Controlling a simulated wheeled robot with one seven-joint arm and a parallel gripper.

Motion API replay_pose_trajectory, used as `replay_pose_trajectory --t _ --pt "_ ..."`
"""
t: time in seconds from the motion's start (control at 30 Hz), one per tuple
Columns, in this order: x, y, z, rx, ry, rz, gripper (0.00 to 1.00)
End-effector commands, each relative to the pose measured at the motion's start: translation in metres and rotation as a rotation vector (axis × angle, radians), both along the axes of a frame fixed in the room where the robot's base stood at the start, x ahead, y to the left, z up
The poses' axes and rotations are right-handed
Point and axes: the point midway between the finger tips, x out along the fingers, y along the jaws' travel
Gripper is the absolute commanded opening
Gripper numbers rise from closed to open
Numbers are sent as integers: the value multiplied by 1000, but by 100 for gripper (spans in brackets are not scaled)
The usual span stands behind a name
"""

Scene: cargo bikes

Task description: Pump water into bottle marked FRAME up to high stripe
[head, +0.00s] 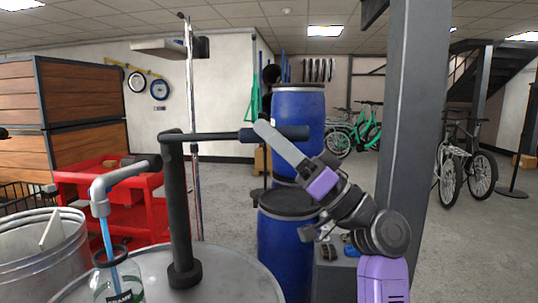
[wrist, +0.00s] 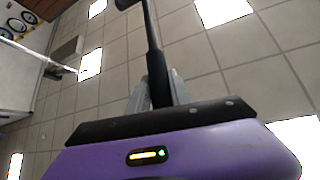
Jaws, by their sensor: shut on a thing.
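A black hand pump (head: 178,215) stands on a grey drum lid (head: 232,280). Its lever handle (head: 215,136) is roughly level and reaches right. My gripper (head: 268,134) is shut on the handle near its outer end; the wrist view also shows the dark handle (wrist: 152,45) between the grey fingers. The grey spout (head: 100,195) bends down at left, and a blue stream of water (head: 107,238) runs from it into a clear bottle (head: 128,272). The bottle's partly visible label appears to read FRAME. Its base is cut off, and I cannot make out the water level against the stripes.
Blue drums (head: 283,245) stand behind the pump, near my arm. A grey pillar (head: 410,120) rises right of my arm. A metal bin (head: 40,250) is at lower left, with a red cart (head: 85,195) behind it. Open floor lies beyond, with bikes (head: 468,165) at right.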

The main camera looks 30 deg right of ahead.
Motion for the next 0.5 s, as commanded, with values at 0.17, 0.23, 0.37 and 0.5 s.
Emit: replay_pose_trajectory --t 0.17,0.23,0.37,0.5 --pt "-1 -1 -20 47 -36 0 0" --pt "-1 -1 -23 61 -47 -1 0" --pt "-1 -1 -27 83 -63 -1 0" --pt "-1 -1 -29 101 -74 -1 0"
